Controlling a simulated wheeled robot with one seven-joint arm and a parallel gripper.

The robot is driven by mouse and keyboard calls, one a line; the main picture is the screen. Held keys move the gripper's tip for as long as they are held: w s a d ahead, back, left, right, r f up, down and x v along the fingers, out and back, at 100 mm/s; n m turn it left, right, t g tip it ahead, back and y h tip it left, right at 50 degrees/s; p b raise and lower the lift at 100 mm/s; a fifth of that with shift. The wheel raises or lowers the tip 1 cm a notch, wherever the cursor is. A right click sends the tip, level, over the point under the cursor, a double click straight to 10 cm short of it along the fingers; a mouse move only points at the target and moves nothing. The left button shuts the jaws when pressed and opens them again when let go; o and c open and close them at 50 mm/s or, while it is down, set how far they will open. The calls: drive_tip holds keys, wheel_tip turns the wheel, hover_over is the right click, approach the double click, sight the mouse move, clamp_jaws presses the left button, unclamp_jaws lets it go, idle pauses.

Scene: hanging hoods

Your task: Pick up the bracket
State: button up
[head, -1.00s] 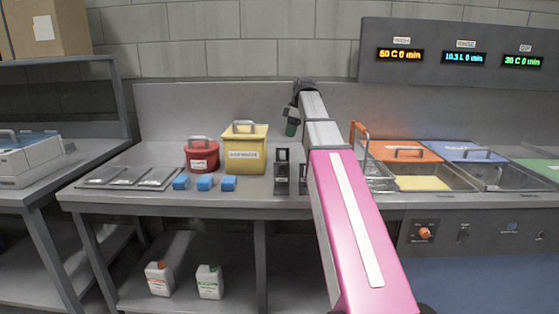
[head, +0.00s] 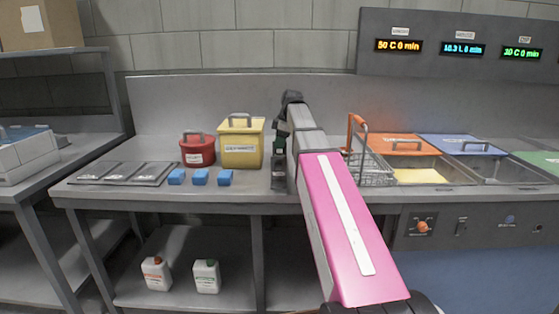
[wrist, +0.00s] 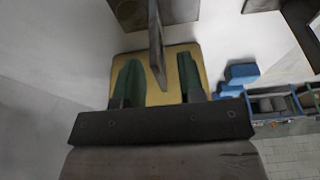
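A dark grey upright bracket (head: 278,180) stands on the steel bench, right of the yellow bin. My gripper (head: 280,143) is just above and partly in front of it in the head view, pointing down. In the wrist view my gripper (wrist: 158,62) shows two green fingers spread apart. A thin dark plate (wrist: 157,35), which looks like the bracket's upright, reaches into the gap between them. I cannot tell whether either finger touches it. My arm hides the area right of the bracket.
A yellow lidded bin (head: 241,145), a red pot (head: 197,150) and several blue blocks (head: 200,177) are to the left. A wire basket (head: 372,172) with an orange handle and sunken tanks (head: 480,170) are to the right.

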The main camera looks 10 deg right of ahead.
drive_tip(key=shift+x, duration=1.1)
clamp_jaws()
idle(0.5)
